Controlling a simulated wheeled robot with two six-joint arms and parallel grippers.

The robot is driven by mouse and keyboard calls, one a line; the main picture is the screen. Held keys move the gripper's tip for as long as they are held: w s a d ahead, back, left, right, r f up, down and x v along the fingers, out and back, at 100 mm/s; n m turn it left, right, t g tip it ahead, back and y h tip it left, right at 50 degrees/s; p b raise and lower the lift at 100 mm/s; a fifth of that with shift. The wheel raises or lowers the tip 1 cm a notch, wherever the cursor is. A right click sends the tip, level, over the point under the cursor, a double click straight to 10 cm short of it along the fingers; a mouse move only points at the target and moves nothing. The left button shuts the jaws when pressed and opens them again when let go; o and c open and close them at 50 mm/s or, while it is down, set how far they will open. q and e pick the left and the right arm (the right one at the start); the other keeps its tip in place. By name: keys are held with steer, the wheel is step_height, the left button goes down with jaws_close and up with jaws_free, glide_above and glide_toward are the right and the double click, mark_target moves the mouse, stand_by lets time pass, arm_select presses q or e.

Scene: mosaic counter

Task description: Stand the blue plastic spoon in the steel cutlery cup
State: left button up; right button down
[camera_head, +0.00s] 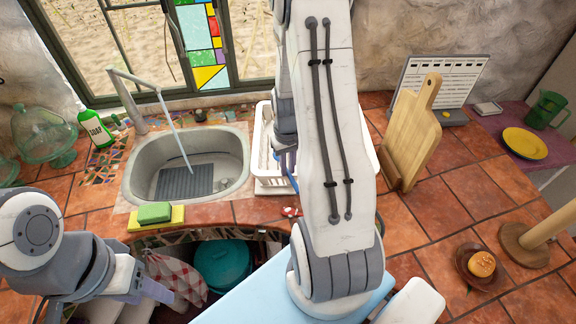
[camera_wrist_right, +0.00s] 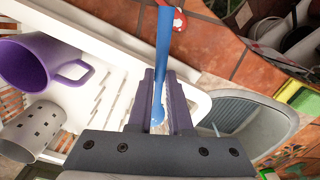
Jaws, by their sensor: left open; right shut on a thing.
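The blue spoon (camera_wrist_right: 163,50) is between the purple-grey fingers of my right gripper (camera_wrist_right: 160,78), which is shut on it. In the head view a bit of the blue spoon (camera_head: 293,183) shows below my right gripper (camera_head: 287,158), above the front left part of the white dish rack. The steel cutlery cup (camera_wrist_right: 36,128), grey with square holes, is at the lower left of the right wrist view, apart from the spoon; my right arm seems to hide it in the head view. My left gripper (camera_head: 150,291) is open and empty at the lower left, in front of the counter.
The white rack (camera_head: 270,186) holds a purple mug (camera_wrist_right: 40,62) beside the cup. A steel sink (camera_head: 140,180) with a tap is left of the rack. A sponge (camera_head: 155,213), a red white-spotted item (camera_head: 291,211) and a cutting board (camera_head: 414,130) stand nearby.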

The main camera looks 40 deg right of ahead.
mark_target(288, 171)
steer(key=c, duration=0.8)
jaws_free()
steer(key=shift+c, duration=0.2)
steer(key=shift+r+p, duration=0.55)
steer(key=shift+r, duration=0.55)
step_height(288, 171, up, 11)
steer(key=b, duration=0.2)
steer(key=s+a+n+b, duration=0.2)
steer(key=s+a+n, duration=0.2)
steer(key=a, duration=0.9)
steer(key=s+a+f+n+b, duration=0.1)
steer(key=s+a+n+b, duration=0.2)
steer(key=a, duration=1)
steer(key=shift+s+a+f+n+y, duration=0.3)
steer(key=shift+s+a+n+y, duration=0.1)
steer(key=shift+s, duration=0.1)
steer(key=s+a+n, duration=0.1)
steer(key=s, duration=0.1)
steer(key=s+a+f+n+b, duration=0.1)
steer(key=s+a, duration=0.1)
steer(key=s, duration=0.1)
steer(key=s+a, duration=0.1)
steer(key=s, duration=0.2)
steer(key=shift+a+f+n, duration=0.15)
steer(key=shift+f+n, duration=0.05)
steer(key=shift+n, duration=0.2)
steer(key=c, duration=0.3)
